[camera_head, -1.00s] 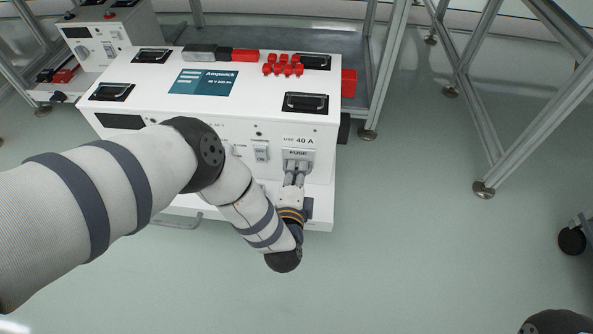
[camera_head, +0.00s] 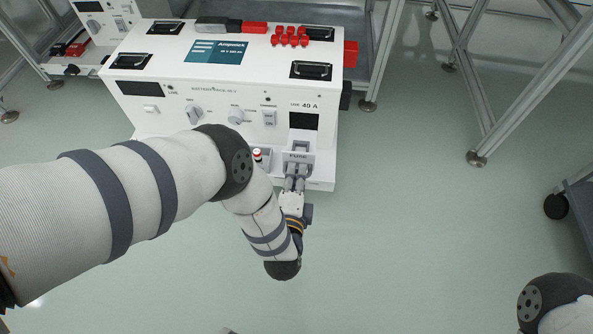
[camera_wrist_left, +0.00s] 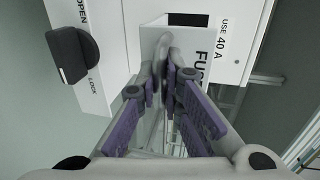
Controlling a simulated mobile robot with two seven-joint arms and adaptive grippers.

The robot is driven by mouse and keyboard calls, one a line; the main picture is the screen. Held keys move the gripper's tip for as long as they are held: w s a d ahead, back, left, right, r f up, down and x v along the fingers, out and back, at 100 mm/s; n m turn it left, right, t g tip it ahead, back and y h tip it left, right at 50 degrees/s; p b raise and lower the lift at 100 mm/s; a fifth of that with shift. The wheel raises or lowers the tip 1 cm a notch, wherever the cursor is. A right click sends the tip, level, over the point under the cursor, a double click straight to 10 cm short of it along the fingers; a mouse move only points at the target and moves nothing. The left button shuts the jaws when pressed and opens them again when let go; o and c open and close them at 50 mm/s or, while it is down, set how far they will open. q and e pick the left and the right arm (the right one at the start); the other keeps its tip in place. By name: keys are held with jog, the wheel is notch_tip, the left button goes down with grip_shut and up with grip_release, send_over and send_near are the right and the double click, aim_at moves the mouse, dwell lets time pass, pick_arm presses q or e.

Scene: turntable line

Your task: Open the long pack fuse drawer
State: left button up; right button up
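The long pack (camera_head: 160,68) is a wide white unit with a teal Ampwick label on top. Its fuse drawer (camera_head: 299,157), a light front marked FUSE, stands out from the pack's front, with a dark opening (camera_head: 304,121) behind it under "USE 40 A". My left gripper (camera_head: 294,178) is at the drawer front, its fingers close together on the handle. The left wrist view shows the fingertips (camera_wrist_left: 164,62) against the drawer front (camera_wrist_left: 199,62); they hide most of the handle. My right gripper is out of view.
A black knob (camera_wrist_left: 75,54) marked OPEN and LOCK is beside the drawer in the wrist view. A red-and-white cylinder (camera_head: 257,155) sits left of the drawer. Red caps (camera_head: 290,36) stand on the pack. Open floor lies in front and right.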

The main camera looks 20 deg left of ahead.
pick_arm(q)
jog(key=shift+o, duration=0.8)
jog(key=v, duration=0.7)
jog(key=shift+s, duration=0.25)
